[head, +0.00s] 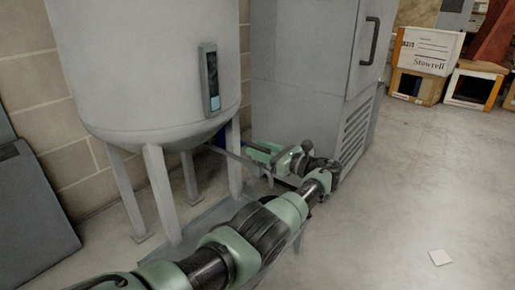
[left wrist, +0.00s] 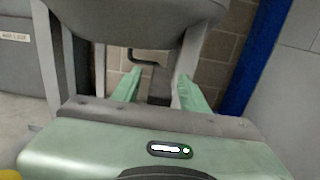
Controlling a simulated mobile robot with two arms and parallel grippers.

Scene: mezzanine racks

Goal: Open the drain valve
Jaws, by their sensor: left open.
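The grey tank (head: 150,70) stands on several legs against a block wall, and its rounded underside (left wrist: 140,10) fills the top of the left wrist view. A dark bent pipe or handle (left wrist: 147,60) shows beneath the tank in the left wrist view, between my finger tips; I cannot tell whether it is the drain valve's handle. My left gripper (head: 250,147) reaches in beside the tank's right front leg, below the tank. In the left wrist view its two green fingers (left wrist: 158,78) are spread apart, with nothing clearly held. The drain valve cannot be made out in the head view. My right gripper is not in view.
A tall grey cabinet (head: 305,80) with a vent stands right of the tank, close to my left arm. A blue post (left wrist: 262,50) stands right of the fingers. Boxes (head: 430,50) lie at the back right. The right floor is mostly clear, with a small pale square (head: 439,257).

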